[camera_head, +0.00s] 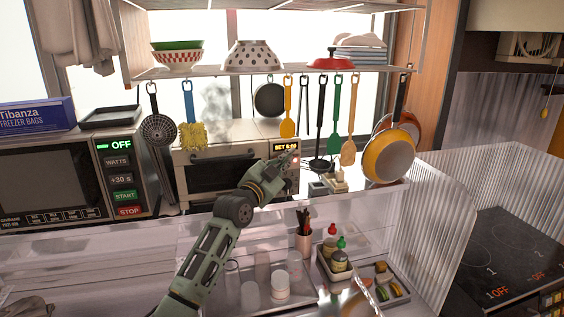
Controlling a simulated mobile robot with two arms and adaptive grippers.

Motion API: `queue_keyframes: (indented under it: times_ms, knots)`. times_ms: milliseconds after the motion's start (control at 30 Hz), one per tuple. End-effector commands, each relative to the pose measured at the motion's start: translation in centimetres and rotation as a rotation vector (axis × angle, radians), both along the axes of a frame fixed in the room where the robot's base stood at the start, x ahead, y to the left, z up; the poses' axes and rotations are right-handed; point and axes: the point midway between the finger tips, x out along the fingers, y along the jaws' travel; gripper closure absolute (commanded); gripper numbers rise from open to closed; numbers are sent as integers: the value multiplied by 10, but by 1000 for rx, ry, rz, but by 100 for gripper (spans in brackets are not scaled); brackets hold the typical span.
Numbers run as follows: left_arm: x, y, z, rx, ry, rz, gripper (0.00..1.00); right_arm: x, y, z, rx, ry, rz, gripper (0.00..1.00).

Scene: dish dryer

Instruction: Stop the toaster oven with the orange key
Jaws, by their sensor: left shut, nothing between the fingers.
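The cream toaster oven (222,168) stands at the back of the counter, right of the microwave. Its small display (286,147) at the upper right has lit yellow text that looks like "SET" and digits. My left gripper (289,161) is shut and empty, with its tips at the oven's right-hand control panel, just below the display. A small reddish glow shows beside the tips. The gripper hides most of the panel, so I cannot make out the orange key or tell whether the tips touch it. My right gripper is out of view.
The microwave (60,180) at left shows "OFF" and has its own red STOP key (130,211). Utensils, including a yellow spatula (287,122) and an orange-yellow pan (388,158), hang above the counter. A grey smoke-like haze hangs above the oven. Bottles and jars stand below.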

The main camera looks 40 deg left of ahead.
Motion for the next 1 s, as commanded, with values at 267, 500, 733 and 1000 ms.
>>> queue_keyframes:
  times_ms: [267,500,733,1000]
  knots:
    - [-11,-12,1,-1,1,0,100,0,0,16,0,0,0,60]
    - [-13,-14,-1,-1,0,1,100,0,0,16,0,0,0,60]
    - [-17,-19,1,-2,1,0,100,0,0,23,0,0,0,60]
    - [-34,-40,2,-2,2,-1,100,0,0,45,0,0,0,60]
